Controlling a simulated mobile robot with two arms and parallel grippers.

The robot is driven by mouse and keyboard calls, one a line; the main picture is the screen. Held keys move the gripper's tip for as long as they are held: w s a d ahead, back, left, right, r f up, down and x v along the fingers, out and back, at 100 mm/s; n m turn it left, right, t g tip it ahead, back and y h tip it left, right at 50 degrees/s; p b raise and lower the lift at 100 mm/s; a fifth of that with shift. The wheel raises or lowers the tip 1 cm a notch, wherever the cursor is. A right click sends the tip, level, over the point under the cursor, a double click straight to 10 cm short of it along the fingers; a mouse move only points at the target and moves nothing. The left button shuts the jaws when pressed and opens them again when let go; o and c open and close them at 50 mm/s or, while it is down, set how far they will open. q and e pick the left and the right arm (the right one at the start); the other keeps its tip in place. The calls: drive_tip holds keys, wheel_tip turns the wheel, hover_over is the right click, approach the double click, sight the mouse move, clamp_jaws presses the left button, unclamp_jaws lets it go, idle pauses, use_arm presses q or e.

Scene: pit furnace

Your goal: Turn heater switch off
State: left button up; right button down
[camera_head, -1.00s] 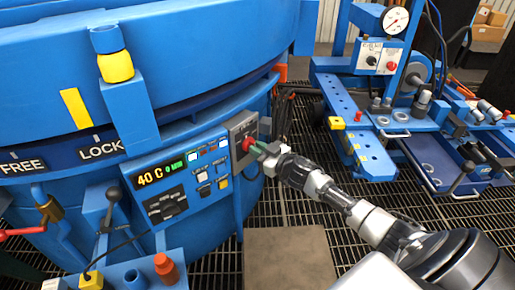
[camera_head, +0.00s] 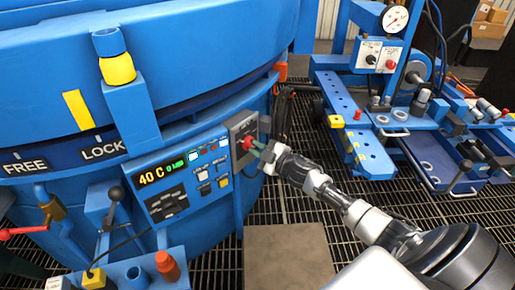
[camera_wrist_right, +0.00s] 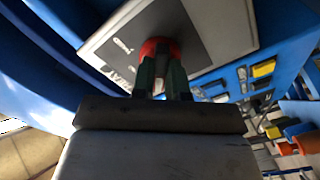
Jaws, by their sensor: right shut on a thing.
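The heater switch is a red knob (camera_head: 248,143) on a grey plate (camera_head: 240,130) at the right end of the furnace's control panel. In the right wrist view the red knob (camera_wrist_right: 158,47) sits between the green fingertips. My right gripper (camera_head: 258,149) is shut on the red knob, its fingers pointing at the plate from the right. The plate's lettering is too blurred to read in the wrist view, and the fingers hide part of the knob. My left gripper is not in view.
The control panel (camera_head: 165,208) beside the switch has a lit display reading 40 C and several small buttons. A blue workbench (camera_head: 365,158) with a gauge stands at the right. A lever (camera_head: 112,205) and red valve handle (camera_head: 20,232) are at the left. Grating floor lies below my arm.

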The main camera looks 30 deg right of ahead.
idle(0.5)
drive_tip(key=c, duration=1.1)
unclamp_jaws()
drive_tip(key=shift+c, duration=0.2)
